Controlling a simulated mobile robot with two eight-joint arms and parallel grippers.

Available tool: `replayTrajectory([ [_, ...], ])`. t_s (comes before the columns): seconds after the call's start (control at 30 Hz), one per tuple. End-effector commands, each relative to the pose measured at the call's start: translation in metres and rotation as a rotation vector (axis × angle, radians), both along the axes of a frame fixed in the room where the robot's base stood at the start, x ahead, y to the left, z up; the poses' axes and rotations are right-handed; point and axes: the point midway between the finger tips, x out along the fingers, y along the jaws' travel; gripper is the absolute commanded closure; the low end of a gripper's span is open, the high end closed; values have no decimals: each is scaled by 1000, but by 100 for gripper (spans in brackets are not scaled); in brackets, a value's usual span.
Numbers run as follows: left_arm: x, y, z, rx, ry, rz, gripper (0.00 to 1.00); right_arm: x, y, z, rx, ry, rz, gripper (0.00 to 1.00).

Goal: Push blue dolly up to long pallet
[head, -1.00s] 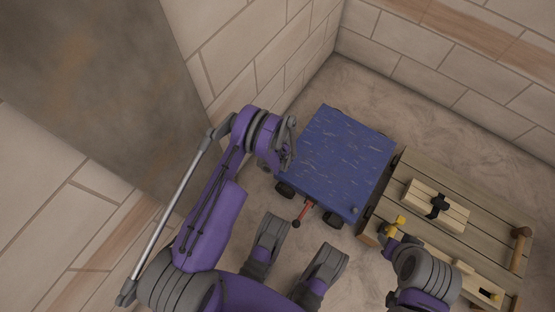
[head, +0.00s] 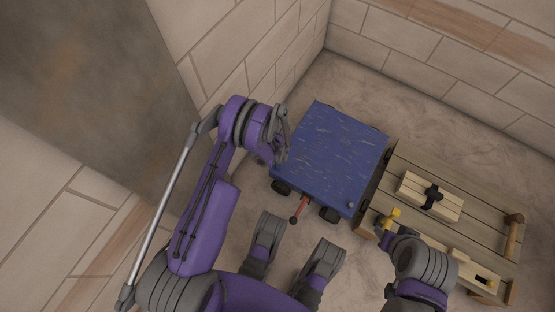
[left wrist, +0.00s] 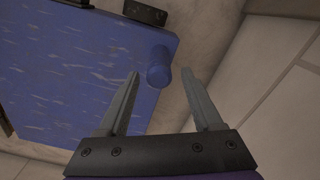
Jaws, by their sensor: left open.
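My left gripper (head: 281,140) is at the dolly's left edge. In the left wrist view it is open (left wrist: 161,73), with a blue peg (left wrist: 159,68) of the dolly (left wrist: 80,70) between or just beyond its fingertips. My right gripper (head: 386,236) is by a yellow piece (head: 391,216) at the pallet's near-left corner; its jaws are unclear.
A small slatted wooden block with a black clamp (head: 433,196) sits on the pallet. A wooden handle (head: 514,237) stands at its right end. Stone-block walls (head: 255,70) close off the left and back. Bare floor lies behind the dolly and pallet.

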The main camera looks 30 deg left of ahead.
Motion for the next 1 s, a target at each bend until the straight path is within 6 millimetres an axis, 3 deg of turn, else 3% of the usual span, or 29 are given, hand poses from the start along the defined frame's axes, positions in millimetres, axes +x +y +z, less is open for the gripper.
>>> replayTrajectory([
  [0.1, 0, 0, 27, 0, 0, 0, 33, -1, 0, 7, 0, -1, 0, 50],
  [0.33, 0, 0, 56, 0, 0, 0, 33, -2, 0, 13, 0, -2, 0, 50],
  [1.0, 0, 0, 60, 0, 0, 0, 33, -2, 0, 14, 0, -2, 0, 50],
])
